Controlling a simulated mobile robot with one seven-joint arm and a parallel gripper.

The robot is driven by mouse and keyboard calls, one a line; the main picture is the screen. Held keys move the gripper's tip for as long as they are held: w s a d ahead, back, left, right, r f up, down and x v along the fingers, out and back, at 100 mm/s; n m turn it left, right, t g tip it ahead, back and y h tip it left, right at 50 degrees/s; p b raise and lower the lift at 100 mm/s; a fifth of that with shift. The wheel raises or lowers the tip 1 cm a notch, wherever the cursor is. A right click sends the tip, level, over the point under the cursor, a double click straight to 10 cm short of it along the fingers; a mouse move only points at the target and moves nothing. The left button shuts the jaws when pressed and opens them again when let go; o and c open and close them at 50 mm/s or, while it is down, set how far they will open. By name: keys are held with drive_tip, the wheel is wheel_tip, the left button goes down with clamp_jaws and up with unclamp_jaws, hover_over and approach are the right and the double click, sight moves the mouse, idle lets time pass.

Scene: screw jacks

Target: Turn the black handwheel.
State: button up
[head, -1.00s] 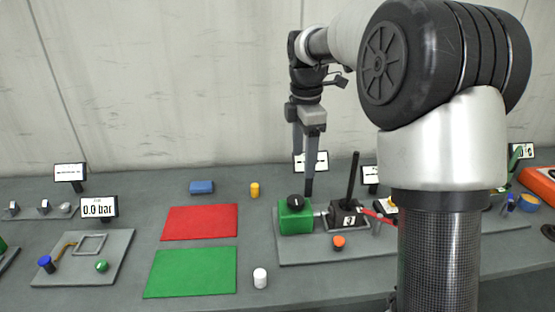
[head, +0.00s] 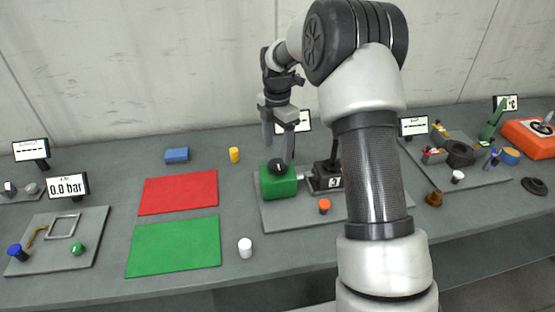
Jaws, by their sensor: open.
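The black handwheel (head: 278,166) is a small round black knob on top of a green block (head: 277,185). The block stands on a grey plate just left of the picture's middle. My gripper (head: 278,152) is directly above the handwheel and points down. Its fingers are apart with nothing seen between them. One fingertip is very close to the wheel's far right edge; I cannot tell whether it touches. The wheel's far side is partly hidden by the finger.
A black block marked 3 (head: 326,180) with an upright lever is right of the green block, partly behind my arm. An orange knob (head: 324,206) is in front. Red (head: 178,192) and green (head: 174,246) mats lie left.

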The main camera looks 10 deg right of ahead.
sight(277, 164)
wheel_tip(277, 164, down, 6)
drive_tip(key=shift+r, duration=0.15)
drive_tip(key=c, duration=1.1)
drive_tip(key=shift+o, duration=0.2)
drive_tip(key=shift+m, duration=0.4)
